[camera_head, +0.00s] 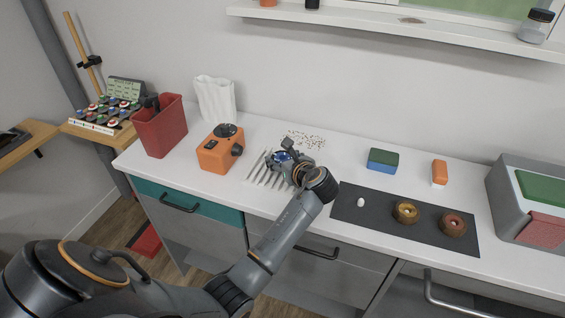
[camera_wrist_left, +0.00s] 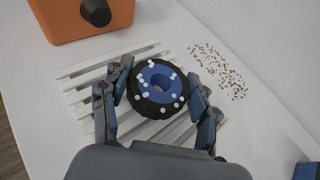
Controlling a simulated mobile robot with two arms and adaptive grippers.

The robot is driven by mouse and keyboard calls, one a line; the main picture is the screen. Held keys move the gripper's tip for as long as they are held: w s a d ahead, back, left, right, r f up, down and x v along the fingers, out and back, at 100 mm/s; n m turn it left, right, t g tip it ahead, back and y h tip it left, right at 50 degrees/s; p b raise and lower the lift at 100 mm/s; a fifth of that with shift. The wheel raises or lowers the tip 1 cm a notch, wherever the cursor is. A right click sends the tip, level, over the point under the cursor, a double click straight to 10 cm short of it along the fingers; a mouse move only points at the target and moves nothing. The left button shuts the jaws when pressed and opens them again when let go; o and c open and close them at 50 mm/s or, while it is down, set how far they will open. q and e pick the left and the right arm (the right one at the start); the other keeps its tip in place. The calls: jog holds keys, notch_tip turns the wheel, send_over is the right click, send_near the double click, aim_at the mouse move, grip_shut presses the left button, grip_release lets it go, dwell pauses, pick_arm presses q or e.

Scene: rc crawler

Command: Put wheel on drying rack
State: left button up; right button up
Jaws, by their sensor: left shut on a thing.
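In the left wrist view a black wheel with a blue hub (camera_wrist_left: 158,86), dotted with pale drops, sits between the two fingers of my left gripper (camera_wrist_left: 157,108). The fingers are shut on it from both sides. The white slatted drying rack (camera_wrist_left: 82,77) lies under and around the wheel; whether the wheel touches the slats I cannot tell. In the head view my left gripper (camera_head: 290,160) is over the right part of the rack (camera_head: 262,176), and the arm hides much of the wheel. My right gripper is not in view.
An orange device with a knob (camera_head: 215,157) and a red bin (camera_head: 162,130) stand left of the rack. Scattered brown bits (camera_head: 306,139) lie behind it. A dark mat (camera_head: 385,226) to the right holds a brass-coloured wheel (camera_head: 405,211) and a brownish wheel (camera_head: 453,225). A green-blue sponge (camera_head: 382,161) lies behind.

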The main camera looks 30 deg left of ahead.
pick_arm(q)
jog(key=shift+f, duration=0.8)
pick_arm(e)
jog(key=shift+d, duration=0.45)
pick_arm(q)
jog(key=shift+f, duration=0.15)
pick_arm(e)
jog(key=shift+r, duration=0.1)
pick_arm(q)
jog(key=o, duration=1.1)
jog(key=v, duration=1.2)
jog(key=shift+d, duration=0.1)
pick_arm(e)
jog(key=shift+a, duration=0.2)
